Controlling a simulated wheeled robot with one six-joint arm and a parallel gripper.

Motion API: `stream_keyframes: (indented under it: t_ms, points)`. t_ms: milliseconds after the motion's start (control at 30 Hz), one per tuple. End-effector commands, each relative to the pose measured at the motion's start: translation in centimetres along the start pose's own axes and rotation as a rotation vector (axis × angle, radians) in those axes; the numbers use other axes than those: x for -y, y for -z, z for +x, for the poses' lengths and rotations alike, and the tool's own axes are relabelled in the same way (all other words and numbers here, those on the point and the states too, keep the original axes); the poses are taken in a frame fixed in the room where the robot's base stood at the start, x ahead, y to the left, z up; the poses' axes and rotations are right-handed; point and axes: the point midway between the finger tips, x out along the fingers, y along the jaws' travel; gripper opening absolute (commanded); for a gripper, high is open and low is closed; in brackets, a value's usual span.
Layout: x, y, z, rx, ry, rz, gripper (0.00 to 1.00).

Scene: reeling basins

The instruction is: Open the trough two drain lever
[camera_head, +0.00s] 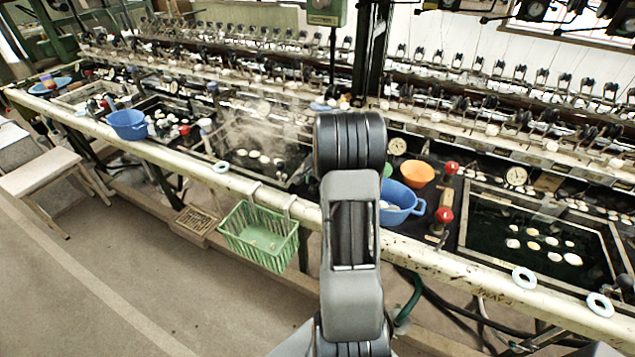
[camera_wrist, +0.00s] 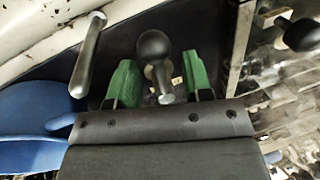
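In the wrist view my gripper (camera_wrist: 160,78) has two green fingertips standing apart. A lever with a dark ball knob (camera_wrist: 154,47) shows between them, with a gap visible on each side. A grey metal rod handle (camera_wrist: 88,58) stands to the left of the left finger. In the head view my own arm hides my gripper. Two red-knobbed levers (camera_head: 444,215) (camera_head: 451,168) stand right of my arm, beside the trough (camera_head: 480,225) at right. I cannot tell which trough the dark-knobbed lever serves.
A blue basin (camera_wrist: 30,125) lies close left of my gripper in the wrist view. Another dark knob (camera_wrist: 300,35) shows at right. In the head view a green basket (camera_head: 262,238) hangs from the front rail (camera_head: 165,155). Open floor (camera_head: 130,270) lies in front.

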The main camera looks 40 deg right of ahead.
Motion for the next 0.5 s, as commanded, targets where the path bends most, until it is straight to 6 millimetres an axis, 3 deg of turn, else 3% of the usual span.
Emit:
stream_keyframes:
  t_ms: [300, 500]
  points:
    - [0.0, 0.0, -0.2, 0.0, 0.0, -0.002, 0.49]
    - [0.1, 0.0, -2.8, -0.003, 0.002, -0.001, 0.49]
